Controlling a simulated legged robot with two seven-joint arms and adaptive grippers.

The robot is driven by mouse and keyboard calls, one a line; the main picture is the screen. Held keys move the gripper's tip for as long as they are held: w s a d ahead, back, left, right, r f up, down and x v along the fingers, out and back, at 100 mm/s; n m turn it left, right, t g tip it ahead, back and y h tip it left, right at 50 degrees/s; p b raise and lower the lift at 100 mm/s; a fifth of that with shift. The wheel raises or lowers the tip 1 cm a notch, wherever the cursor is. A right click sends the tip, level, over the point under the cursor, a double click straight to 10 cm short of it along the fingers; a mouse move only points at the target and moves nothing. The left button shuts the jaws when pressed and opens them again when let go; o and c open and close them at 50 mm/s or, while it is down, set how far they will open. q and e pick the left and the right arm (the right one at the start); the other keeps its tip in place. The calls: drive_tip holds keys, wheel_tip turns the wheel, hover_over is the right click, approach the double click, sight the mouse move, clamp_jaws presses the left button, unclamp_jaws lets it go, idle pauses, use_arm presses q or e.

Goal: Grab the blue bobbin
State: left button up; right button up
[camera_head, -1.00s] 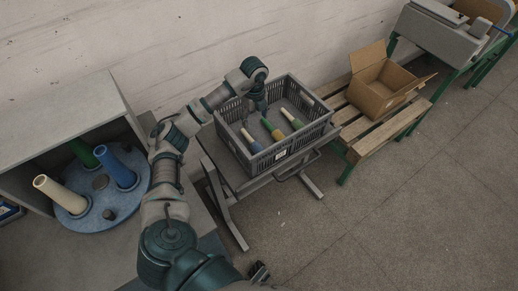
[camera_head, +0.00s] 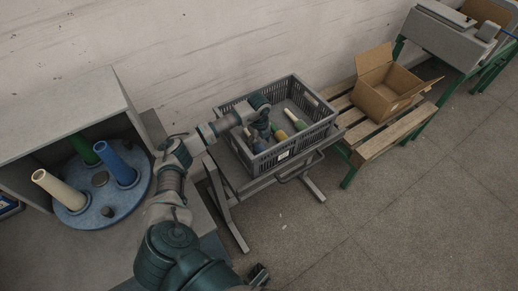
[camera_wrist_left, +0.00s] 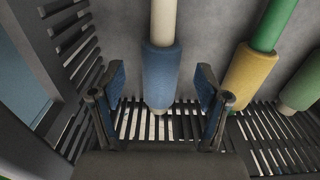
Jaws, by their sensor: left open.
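The blue bobbin (camera_wrist_left: 162,72), blue yarn on a cream tube, lies in the grey slatted crate (camera_head: 298,148). In the head view its blue end (camera_head: 259,146) shows below my left gripper, which hides part of it. My left gripper (camera_head: 264,130) is down inside the crate. In the left wrist view the gripper (camera_wrist_left: 161,88) is open. Its two blue-padded fingers stand on either side of the bobbin's lower part, with visible gaps on both sides.
A yellow bobbin (camera_wrist_left: 249,78) on a green tube lies close to the right finger. A green bobbin (camera_wrist_left: 303,85) lies beyond it. Crate walls surround the gripper. A round blue plate (camera_head: 103,212) with several upright tubes is left. A cardboard box (camera_head: 383,101) sits on a pallet bench.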

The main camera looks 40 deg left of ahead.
use_arm(q)
drive_tip(key=shift+d+f, duration=0.25)
drive_tip(key=shift+f, duration=0.4)
drive_tip(key=shift+d+f, duration=0.2)
drive_tip(key=shift+f, duration=0.4)
drive_tip(key=shift+a+f, duration=0.1)
drive_tip(key=shift+a, duration=0.3)
drive_tip(key=c, duration=1.3)
drive_tip(key=shift+d, duration=0.1)
